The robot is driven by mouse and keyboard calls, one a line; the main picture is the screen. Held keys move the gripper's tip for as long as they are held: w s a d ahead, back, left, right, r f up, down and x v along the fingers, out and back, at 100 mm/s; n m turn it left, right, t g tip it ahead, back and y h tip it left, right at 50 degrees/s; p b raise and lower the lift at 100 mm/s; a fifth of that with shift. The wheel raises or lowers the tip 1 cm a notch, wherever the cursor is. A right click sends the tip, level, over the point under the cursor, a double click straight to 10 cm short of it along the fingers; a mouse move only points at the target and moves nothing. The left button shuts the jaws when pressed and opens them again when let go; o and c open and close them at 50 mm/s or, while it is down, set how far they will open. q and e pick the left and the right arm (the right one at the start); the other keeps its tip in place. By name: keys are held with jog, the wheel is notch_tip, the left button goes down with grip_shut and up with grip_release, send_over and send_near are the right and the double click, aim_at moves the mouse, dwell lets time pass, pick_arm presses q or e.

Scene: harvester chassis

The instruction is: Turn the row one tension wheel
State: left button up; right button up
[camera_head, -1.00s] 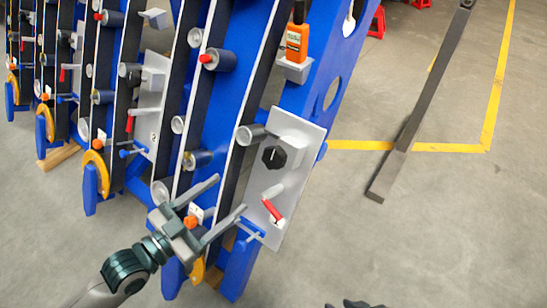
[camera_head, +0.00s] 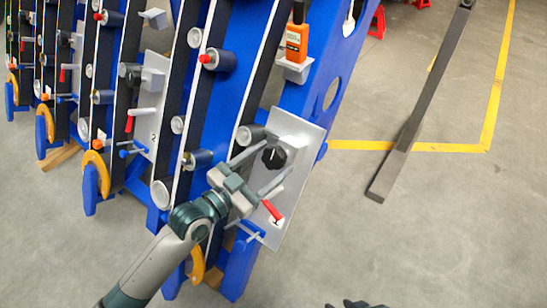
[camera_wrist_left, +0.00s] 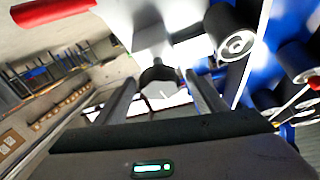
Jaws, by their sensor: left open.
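The row one tension wheel is a black knob (camera_head: 274,157) with a white mark, on the upper part of the grey front plate (camera_head: 296,190). My left gripper (camera_head: 275,160) is open, its fingers reaching up to the knob from the lower left. In the left wrist view the dark knob (camera_wrist_left: 158,74) shows between the ends of the two spread fingers (camera_wrist_left: 160,88). Whether the fingers touch it, I cannot tell. A dark piece (camera_head: 355,304) at the bottom edge looks like part of my right gripper; its jaws are not shown clearly.
A red-handled lever (camera_head: 271,210) sits just below the knob on the same plate. A grey roller (camera_head: 251,134) is close at its upper left. An orange handheld device (camera_head: 296,42) stands on a bracket above.

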pick_arm(q)
jog(key=shift+w+d, duration=0.45)
jog(key=shift+w, duration=0.05)
jog(key=shift+c, duration=0.3)
jog(key=c, duration=1)
jog(key=shift+r, duration=0.1)
